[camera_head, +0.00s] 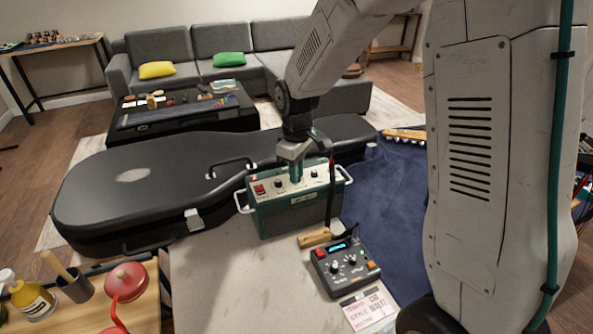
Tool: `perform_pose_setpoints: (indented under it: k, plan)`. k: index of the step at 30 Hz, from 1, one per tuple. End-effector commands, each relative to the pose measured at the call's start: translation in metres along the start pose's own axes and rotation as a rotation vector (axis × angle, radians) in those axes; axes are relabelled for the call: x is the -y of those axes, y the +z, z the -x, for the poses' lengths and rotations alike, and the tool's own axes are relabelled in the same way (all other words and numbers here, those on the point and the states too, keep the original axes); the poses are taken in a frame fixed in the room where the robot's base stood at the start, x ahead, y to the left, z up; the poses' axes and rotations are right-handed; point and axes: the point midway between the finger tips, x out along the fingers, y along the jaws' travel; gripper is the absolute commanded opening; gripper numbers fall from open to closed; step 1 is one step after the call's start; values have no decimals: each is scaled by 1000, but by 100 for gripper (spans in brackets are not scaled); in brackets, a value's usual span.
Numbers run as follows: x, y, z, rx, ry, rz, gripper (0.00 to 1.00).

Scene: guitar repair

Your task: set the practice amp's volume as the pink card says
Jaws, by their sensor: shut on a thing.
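The practice amp (300,218) is a green box with side handles, standing upright on the pale worktop. Its cream top panel (266,195) has a red switch (259,189) at the left and dark knobs, one left (278,184) and one right (314,174) of my gripper. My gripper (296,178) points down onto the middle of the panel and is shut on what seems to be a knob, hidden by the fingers. The pink card (371,314) lies at the worktop's front, right of the amp; its small lettering is only partly legible.
A dark pedal box (345,268) with a blue display and knobs sits behind the card. A wooden-handled tool (314,238) lies in front of the amp. A black guitar case (130,190) is at the left and behind. A blue cloth (385,195) spreads at the right.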

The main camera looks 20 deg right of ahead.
Motion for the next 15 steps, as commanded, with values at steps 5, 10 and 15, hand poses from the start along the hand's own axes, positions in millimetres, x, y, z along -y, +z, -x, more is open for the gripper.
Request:
perform_pose_setpoints:
  k: [5,10,15]
  plan:
    - [0,0,1,-1,1,-166,0]
    - [0,0,1,-1,1,-327,0]
    - [0,0,1,-1,0,-487,0]
